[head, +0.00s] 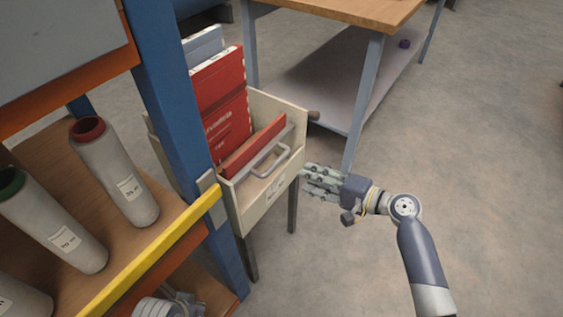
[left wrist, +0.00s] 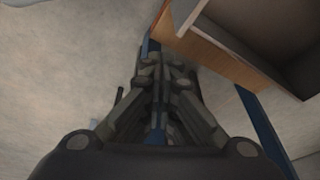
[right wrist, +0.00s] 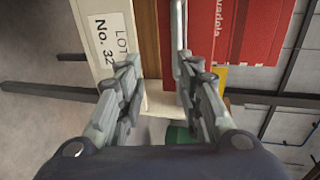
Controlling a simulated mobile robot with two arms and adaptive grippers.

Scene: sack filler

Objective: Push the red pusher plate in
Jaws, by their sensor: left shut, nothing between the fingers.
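The red pusher plate (head: 252,146) stands upright inside a cream open-topped box (head: 262,198), with a grey bar handle (head: 270,162) on its near face. Behind it stands a taller red item with white lettering (head: 225,105). My right gripper (head: 306,178) is open and empty, just outside the box's right side. In the right wrist view its fingers (right wrist: 157,80) are apart in front of the box; the handle (right wrist: 179,35) shows just beyond the right-hand fingertip. My left gripper (left wrist: 162,65) is shut and empty, away from the box over the floor.
A blue rack post (head: 180,110) and a yellow rail (head: 155,255) stand close left of the box. Grey rolls (head: 115,175) lie on the wooden shelf. A workbench (head: 360,12) stands behind. The floor at right is clear.

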